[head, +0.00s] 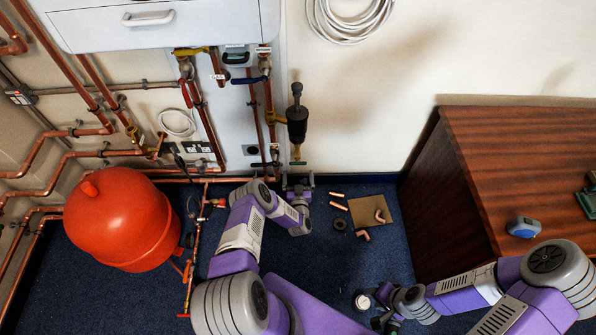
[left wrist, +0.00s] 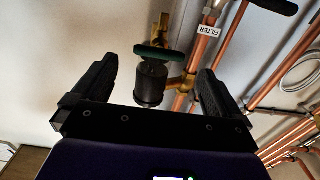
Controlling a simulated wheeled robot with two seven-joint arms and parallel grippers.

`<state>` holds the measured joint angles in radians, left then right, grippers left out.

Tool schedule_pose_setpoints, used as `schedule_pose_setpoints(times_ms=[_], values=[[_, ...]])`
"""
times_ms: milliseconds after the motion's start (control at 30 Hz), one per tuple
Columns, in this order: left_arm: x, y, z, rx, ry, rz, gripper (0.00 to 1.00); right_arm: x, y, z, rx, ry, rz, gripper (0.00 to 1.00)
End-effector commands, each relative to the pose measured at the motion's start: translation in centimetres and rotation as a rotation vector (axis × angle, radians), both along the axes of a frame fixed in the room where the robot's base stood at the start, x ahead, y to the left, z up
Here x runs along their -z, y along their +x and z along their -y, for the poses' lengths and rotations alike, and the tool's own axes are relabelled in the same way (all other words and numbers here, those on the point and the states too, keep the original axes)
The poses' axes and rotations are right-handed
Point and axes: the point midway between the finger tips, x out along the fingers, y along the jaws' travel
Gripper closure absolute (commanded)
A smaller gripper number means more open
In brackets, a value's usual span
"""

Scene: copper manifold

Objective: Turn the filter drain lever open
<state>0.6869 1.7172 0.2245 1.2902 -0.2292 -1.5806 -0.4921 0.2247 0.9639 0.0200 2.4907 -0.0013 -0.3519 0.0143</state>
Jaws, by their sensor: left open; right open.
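The filter (head: 297,122) is a black cylinder on the copper pipework of the wall, with a brass drain (head: 297,152) under it. A small green lever (head: 297,163) sits crosswise at its lower end. In the left wrist view the green lever (left wrist: 160,53) lies across, over the black filter body (left wrist: 150,85), between the fingers in the picture. My left gripper (head: 298,184) is open just below the lever; its jaws (left wrist: 148,88) look empty, and contact cannot be told. My right gripper (head: 380,308) is open, low over the floor, away from the filter.
Copper pipes with red, yellow and blue (head: 249,81) levers run left of the filter. A red tank (head: 118,220) stands at left. Copper fittings and a brown board (head: 368,211) lie on the blue floor. A wooden cabinet (head: 530,150) stands at right. A FILTER label (left wrist: 207,30) marks a pipe.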

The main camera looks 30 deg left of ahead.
Motion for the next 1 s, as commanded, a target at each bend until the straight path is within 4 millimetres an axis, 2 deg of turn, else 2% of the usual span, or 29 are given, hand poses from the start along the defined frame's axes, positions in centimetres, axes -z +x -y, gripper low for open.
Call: schedule_pose_setpoints(times_ms=[100, 300, 633, 1000], values=[[0.2, 1.7, -1.1, -0.001, 0.001, 0.002, 0.0, 1.2, 0.0, 0.0, 0.0, 0.0, 0.0, 0.57], [0.2, 3.5, -2.1, 0.001, 0.001, -0.001, 0.0, 2.0, 0.0, 0.0, 0.0, 0.0, 0.0, 0.57], [0.0, 3.9, -2.3, 0.002, -0.001, -0.002, 0.0, 2.0, 0.0, 0.0, 0.0, 0.0, 0.0, 0.57], [0.0, 3.8, -2.3, 0.002, -0.001, -0.002, 0.56, 2.0, 0.0, 0.0, 0.0, 0.0, 0.0, 0.57]])
